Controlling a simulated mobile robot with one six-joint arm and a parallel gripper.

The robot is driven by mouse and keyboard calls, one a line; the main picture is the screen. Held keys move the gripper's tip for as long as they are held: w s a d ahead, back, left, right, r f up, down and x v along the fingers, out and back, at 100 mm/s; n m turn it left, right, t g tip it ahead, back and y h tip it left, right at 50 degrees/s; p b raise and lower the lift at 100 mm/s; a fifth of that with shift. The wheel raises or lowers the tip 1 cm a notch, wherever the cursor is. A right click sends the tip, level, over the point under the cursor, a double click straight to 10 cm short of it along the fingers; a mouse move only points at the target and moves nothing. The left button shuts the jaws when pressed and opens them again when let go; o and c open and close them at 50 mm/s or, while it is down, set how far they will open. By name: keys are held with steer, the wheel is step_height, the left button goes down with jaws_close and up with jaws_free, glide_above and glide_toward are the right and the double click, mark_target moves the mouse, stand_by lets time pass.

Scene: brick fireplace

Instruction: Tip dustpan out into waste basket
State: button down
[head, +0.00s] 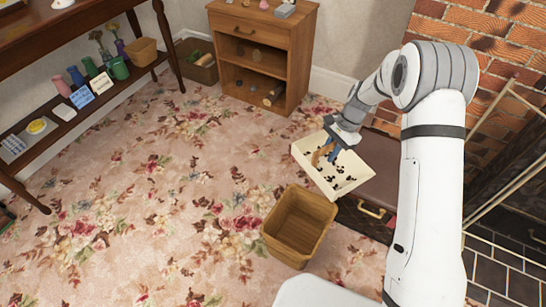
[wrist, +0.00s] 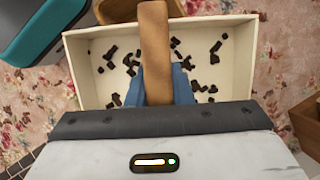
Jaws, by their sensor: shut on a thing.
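The dustpan (head: 346,178) is a shallow cream tray with several dark bits scattered on its floor. In the wrist view the dustpan (wrist: 90,73) fills the upper middle, and its tan handle (wrist: 155,45) runs between my blue fingers. My gripper (head: 333,153) is shut on the handle; the wrist view shows the gripper (wrist: 156,88) too. The dustpan looks roughly level, with the bits lying in it. The waste basket (head: 299,222) is a square wooden bin, open at the top, standing on the carpet below and left of the dustpan in the head view, apart from it.
A wooden cabinet (head: 263,50) stands at the back. A side table with a lower shelf (head: 75,118) is at the left. The brick fireplace is at the right. Flowered carpet left of the basket is clear.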

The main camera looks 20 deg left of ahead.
steer(key=s+a+f+m+t+y+p, duration=0.1)
steer(key=s+a+m+t+p, duration=0.15)
steer(key=a+m+p, duration=0.75)
steer(key=s+a+f+m+t+y, duration=0.1)
steer(key=s+a+f+m+t, duration=0.1)
steer(key=s+a+f, duration=0.3)
steer(key=shift+s+a+m, duration=0.7)
steer(key=shift+s, duration=0.15)
steer(key=shift+d+f+b, duration=0.2)
steer(key=shift+b, duration=0.95)
steer(key=y+b, duration=0.1)
steer(key=b, duration=0.3)
steer(key=shift+d, duration=0.3)
steer(key=s+d+r+t+y+b, duration=0.1)
steer(key=d+y+b, duration=0.9)
steer(key=b, duration=1.1)
steer(key=s+d+t, duration=0.1)
steer(key=d, duration=0.2)
steer(key=shift+s+d+r+y+b, duration=0.25)
steer(key=shift+y+b, duration=0.15)
